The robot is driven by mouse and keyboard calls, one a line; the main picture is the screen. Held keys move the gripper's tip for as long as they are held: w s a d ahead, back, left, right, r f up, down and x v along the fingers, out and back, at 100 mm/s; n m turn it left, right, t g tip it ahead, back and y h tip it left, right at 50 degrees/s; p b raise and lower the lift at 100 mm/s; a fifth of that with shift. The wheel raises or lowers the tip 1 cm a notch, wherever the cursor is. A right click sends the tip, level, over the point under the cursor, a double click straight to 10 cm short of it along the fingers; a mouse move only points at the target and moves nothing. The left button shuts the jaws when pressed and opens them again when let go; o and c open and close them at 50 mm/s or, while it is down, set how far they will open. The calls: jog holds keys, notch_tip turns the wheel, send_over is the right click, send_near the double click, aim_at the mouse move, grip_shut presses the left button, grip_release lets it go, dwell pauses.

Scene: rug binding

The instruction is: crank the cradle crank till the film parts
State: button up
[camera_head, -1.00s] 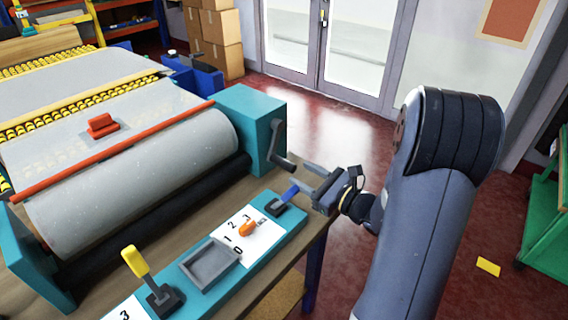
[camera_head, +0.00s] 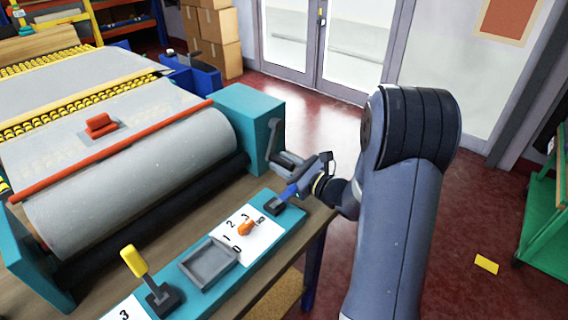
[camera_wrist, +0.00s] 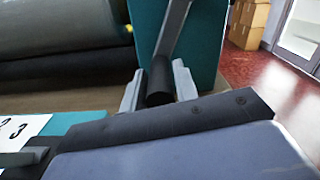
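The cradle crank (camera_head: 273,140) is a dark arm on the right side of the teal end housing (camera_head: 245,112). Its dark handle (camera_wrist: 160,84) shows in the wrist view, below the crank arm (camera_wrist: 174,28). My gripper (camera_head: 291,163) is at the crank, coming from the right. In the wrist view my gripper (camera_wrist: 159,72) has one finger on each side of the handle. I cannot tell whether the fingers press on it or leave small gaps. A large grey roll (camera_head: 140,165) lies left of the housing; I cannot make out the film as a separate thing.
A teal control panel (camera_head: 180,268) runs along the table's front, with a yellow lever (camera_head: 134,261), an orange knob (camera_head: 245,228) and a blue-handled switch (camera_head: 287,194) close below my gripper. A red bar (camera_head: 110,150) crosses the roll. The floor (camera_head: 330,125) behind the crank is clear.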

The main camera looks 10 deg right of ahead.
grip_shut()
jog(key=m+p, duration=0.1)
jog(key=s+a+r+m, duration=0.1)
jog(key=shift+a+r+m+p, duration=0.15)
jog(key=shift+a+m+p, duration=0.05)
jog(key=shift+m+p, duration=0.15)
jog(key=shift+s+a+r, duration=0.1)
jog(key=shift+s+a, duration=0.05)
jog(key=shift+a, duration=0.15)
jog(key=shift+s+a+r, duration=0.15)
jog(key=shift+r, duration=0.05)
jog(key=shift+o, duration=1.8)
grip_release()
